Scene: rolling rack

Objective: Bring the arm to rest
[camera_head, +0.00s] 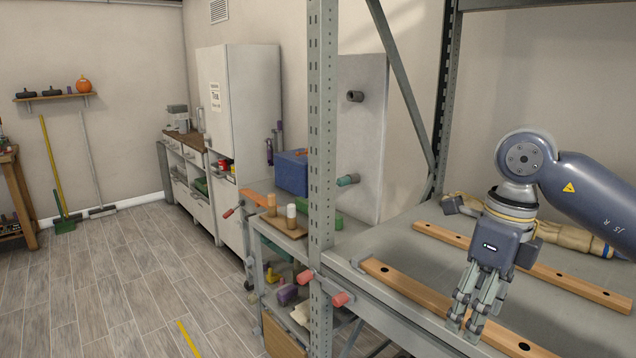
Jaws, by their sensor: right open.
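My right arm comes in from the right over the grey rack shelf (390,240). Its dark gripper (465,328) points down in front of the near wooden rail (400,283), and its fingers hide part of that rail. The fingers are open with nothing seen between them. Whether the fingertips touch the shelf or rail, I cannot tell. My left gripper is not in view.
A second wooden rail (590,288) and a long tan object (575,238) lie farther back on the shelf. The rack's upright post (322,130) stands left of the arm. A cluttered cart (262,235) stands beyond it.

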